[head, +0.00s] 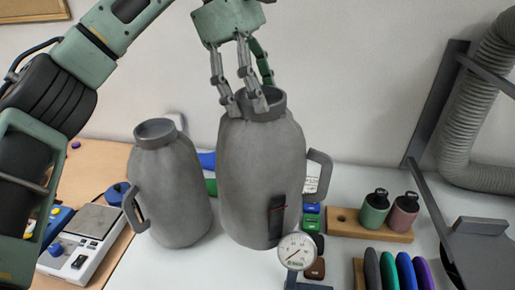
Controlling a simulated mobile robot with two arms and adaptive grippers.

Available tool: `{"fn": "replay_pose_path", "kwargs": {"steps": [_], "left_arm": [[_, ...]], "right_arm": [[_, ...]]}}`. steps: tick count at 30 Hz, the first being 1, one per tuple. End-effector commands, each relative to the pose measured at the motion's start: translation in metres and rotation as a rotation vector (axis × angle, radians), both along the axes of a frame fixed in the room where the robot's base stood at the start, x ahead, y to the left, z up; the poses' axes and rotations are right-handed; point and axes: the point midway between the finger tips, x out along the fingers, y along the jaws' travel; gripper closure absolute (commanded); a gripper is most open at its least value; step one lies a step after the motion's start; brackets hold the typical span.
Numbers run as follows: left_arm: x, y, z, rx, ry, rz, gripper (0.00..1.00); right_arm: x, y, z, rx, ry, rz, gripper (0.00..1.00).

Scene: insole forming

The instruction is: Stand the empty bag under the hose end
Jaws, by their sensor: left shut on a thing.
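My left gripper (246,104) comes down from the top and is shut on the rim of a tall grey bag (255,165) shaped like a jug, with a side handle on its right. This bag is upright; I cannot tell whether its base touches the table. A second, smaller-looking grey bag (172,190) stands upright to its left, with its handle on the left. Which bag is empty cannot be told. A ribbed grey hose (478,125) runs down the right side and bends out at the right edge; its open end is not visible. My right gripper is not in view.
A round dial gauge (297,251) is in front of the held bag. A wooden holder (345,226) with two small bottles and a rack of coloured discs (405,268) stand right. A scale (95,222) is at left. A dark metal frame (432,120) stands by the hose.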

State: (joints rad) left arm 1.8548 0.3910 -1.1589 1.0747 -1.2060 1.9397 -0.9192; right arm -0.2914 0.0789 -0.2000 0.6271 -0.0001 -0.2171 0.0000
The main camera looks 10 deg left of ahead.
Motion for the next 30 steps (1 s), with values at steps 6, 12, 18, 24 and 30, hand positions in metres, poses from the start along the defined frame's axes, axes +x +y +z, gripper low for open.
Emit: {"fn": "replay_pose_path", "kwargs": {"steps": [6,12,18,24,30], "left_arm": [[0.0,0.0,-0.047,-0.001,-0.001,0.0,0.93],[0.0,0.0,-0.065,-0.002,-0.001,0.001,0.93],[0.0,0.0,-0.084,-0.002,0.002,0.001,0.93],[0.0,0.0,-0.107,-0.003,-0.002,0.0,0.93],[0.0,0.0,-0.108,-0.003,-0.003,0.0,0.93]], "right_arm": [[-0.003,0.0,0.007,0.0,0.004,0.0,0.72],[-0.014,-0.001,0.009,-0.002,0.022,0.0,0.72],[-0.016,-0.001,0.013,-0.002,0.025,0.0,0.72],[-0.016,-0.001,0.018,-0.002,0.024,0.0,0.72],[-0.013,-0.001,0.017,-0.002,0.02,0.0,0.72]]}}
